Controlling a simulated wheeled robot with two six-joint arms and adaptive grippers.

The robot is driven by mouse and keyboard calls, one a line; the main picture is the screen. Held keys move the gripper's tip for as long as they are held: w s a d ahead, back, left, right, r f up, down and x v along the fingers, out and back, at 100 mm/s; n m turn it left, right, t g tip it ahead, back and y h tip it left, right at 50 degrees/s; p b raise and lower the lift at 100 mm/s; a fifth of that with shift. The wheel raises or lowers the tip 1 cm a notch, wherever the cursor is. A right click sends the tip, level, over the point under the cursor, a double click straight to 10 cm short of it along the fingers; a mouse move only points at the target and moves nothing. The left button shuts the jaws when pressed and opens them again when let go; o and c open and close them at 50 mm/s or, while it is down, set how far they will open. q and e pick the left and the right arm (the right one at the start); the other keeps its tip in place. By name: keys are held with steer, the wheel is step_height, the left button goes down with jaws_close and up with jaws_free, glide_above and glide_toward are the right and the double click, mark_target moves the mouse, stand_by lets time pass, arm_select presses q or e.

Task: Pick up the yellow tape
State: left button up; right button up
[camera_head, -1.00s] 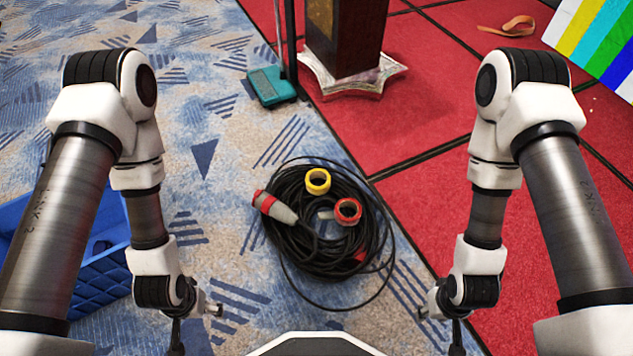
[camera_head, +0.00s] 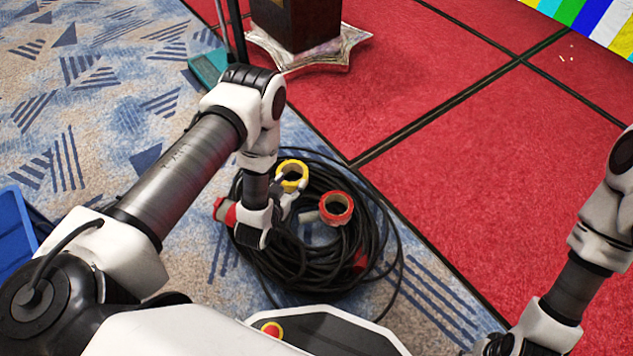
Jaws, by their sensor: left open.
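The yellow tape (camera_head: 293,174) is a ring lying on top of a coiled black cable (camera_head: 345,275) on the floor. My left wrist hides part of the coil and of the cable's red and white plug (camera_head: 226,211). My right gripper (camera_head: 497,345) is at the bottom edge, mostly cut off, far from the tape.
A dark post on a star-shaped silver base (camera_head: 310,52) stands behind the coil, beside a teal dustpan (camera_head: 207,68). A blue crate (camera_head: 15,228) is at the left edge.

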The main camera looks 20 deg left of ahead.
mark_target(304, 176)
arm_select(q)
step_height(304, 176, down, 6)
steer(key=s+r+b, duration=0.1)
steer(key=b, duration=0.1)
steer(key=shift+g, duration=0.3)
steer(key=b+x, duration=0.2)
steer(key=x, duration=0.1)
steer(key=b+x, duration=0.2)
steer(key=x, duration=0.2)
steer(key=b+x, duration=0.2)
steer(key=x, duration=0.1)
steer(key=shift+w+a+f, duration=0.1)
steer(key=shift+w+f, duration=0.05)
steer(key=shift+f, duration=0.3)
steer(key=shift+w, duration=0.3)
steer(key=shift+r, duration=0.1)
arm_select(e)
step_height(304, 176, down, 9)
steer(key=shift+w+f, duration=0.15)
steer(key=shift+f, duration=0.05)
arm_select(q)
jaws_close()
